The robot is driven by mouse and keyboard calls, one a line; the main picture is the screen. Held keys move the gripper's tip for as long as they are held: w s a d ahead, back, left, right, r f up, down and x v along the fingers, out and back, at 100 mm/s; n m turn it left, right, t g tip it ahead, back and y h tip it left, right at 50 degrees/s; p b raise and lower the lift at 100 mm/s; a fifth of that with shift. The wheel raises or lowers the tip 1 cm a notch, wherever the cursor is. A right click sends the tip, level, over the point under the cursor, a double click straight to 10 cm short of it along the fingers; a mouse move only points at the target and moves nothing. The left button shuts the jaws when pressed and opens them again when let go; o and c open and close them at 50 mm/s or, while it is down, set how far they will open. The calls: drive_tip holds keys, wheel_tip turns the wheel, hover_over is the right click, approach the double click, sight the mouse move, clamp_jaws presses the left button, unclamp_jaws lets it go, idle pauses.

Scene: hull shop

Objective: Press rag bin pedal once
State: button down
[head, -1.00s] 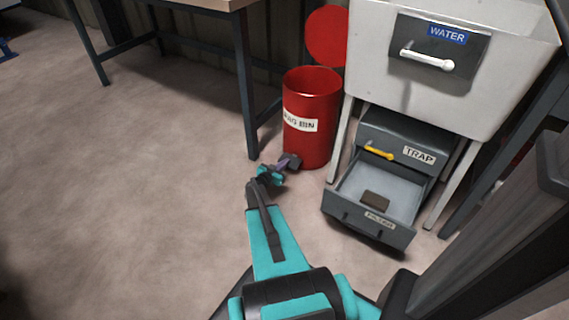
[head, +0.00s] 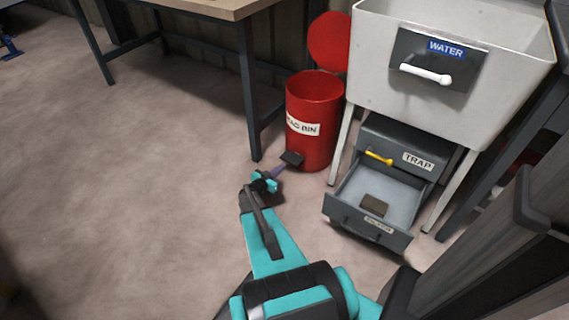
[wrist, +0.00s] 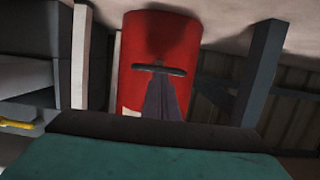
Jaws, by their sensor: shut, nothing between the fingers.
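The red rag bin (head: 312,148) stands on the floor beside the white sink, with a white label on its front. Its round red lid (head: 328,38) is raised upright behind the open rim. The dark pedal (head: 291,158) juts from the bin's lower front; in the wrist view it is a dark bar (wrist: 159,69) across the red bin (wrist: 160,35). My gripper (head: 281,168) is shut and empty, low at the front left of the pedal. In the wrist view its purplish fingers (wrist: 163,100) point at the pedal; whether they touch it, I cannot tell.
A white sink (head: 400,85) marked WATER stands right of the bin. Below it, a grey drawer (head: 365,231) is pulled out near my arm, under a TRAP unit (head: 418,161) with a yellow handle. A workbench leg (head: 250,95) rises left of the bin. The floor at left is clear.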

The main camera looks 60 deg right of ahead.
drive_tip(key=shift+f+p+v, duration=0.15)
drive_tip(key=shift+f+v, duration=0.05)
drive_tip(key=shift+v, duration=0.6)
drive_tip(key=shift+f+p+v, duration=0.15)
drive_tip(key=shift+p+v, duration=0.05)
drive_tip(key=shift+v, duration=0.55)
drive_tip(key=shift+f+p+v, duration=0.15)
drive_tip(key=shift+f+v, duration=0.05)
drive_tip(key=shift+v, duration=0.6)
drive_tip(key=shift+a+r, duration=0.15)
